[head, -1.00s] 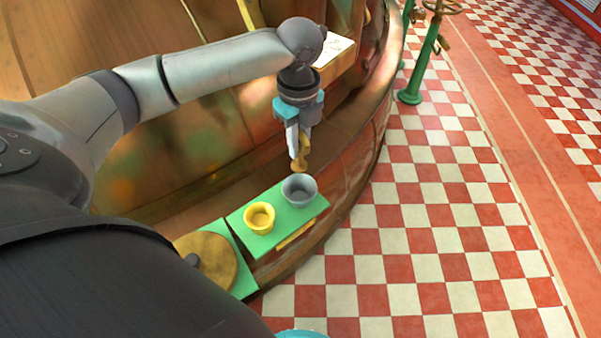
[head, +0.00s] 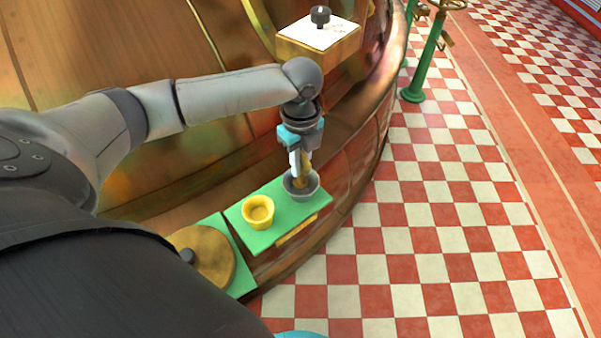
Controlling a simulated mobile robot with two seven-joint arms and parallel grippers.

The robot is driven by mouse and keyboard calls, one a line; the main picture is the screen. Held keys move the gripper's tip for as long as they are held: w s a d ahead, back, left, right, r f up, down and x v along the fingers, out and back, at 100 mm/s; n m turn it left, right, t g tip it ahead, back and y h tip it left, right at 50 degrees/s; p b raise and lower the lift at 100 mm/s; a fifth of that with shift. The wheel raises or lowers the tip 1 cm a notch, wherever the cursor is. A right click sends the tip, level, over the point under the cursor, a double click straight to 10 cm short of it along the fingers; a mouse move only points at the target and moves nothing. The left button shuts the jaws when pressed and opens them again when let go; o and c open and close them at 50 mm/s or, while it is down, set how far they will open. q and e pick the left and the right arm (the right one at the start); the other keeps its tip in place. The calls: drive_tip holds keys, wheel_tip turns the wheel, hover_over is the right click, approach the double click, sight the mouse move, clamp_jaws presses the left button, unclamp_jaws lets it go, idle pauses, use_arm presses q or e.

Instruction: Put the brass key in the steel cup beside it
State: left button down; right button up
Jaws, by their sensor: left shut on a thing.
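The steel cup (head: 302,193) stands upright at the far right end of a green mat (head: 285,222). My left gripper (head: 300,170) points down right over the cup's mouth. It is shut on the brass key (head: 302,180), which hangs down at the cup's opening. The key's lower end appears to be inside the rim, and I cannot tell if it touches the cup. My right gripper does not show.
A yellow cup (head: 258,211) stands on the same mat, left of the steel cup. A round brass lid-like disc (head: 205,257) lies on another green mat nearer me. A box with a white top (head: 320,33) stands behind. A green post (head: 425,60) rises from the checkered floor.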

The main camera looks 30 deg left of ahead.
use_arm(q)
wheel_tip(320, 180, down, 3)
drive_tip(key=shift+r+b, duration=0.1)
drive_tip(key=shift+b, duration=0.5)
drive_tip(key=shift+f, duration=0.45)
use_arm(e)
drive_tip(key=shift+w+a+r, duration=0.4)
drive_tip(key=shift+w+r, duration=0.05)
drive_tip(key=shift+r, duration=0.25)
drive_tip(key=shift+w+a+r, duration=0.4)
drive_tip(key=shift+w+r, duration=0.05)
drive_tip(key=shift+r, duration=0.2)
use_arm(q)
drive_tip(key=shift+f, duration=0.1)
drive_tip(key=c, duration=0.8)
unclamp_jaws()
drive_tip(key=shift+f, duration=0.1)
drive_tip(key=shift+c, duration=0.2)
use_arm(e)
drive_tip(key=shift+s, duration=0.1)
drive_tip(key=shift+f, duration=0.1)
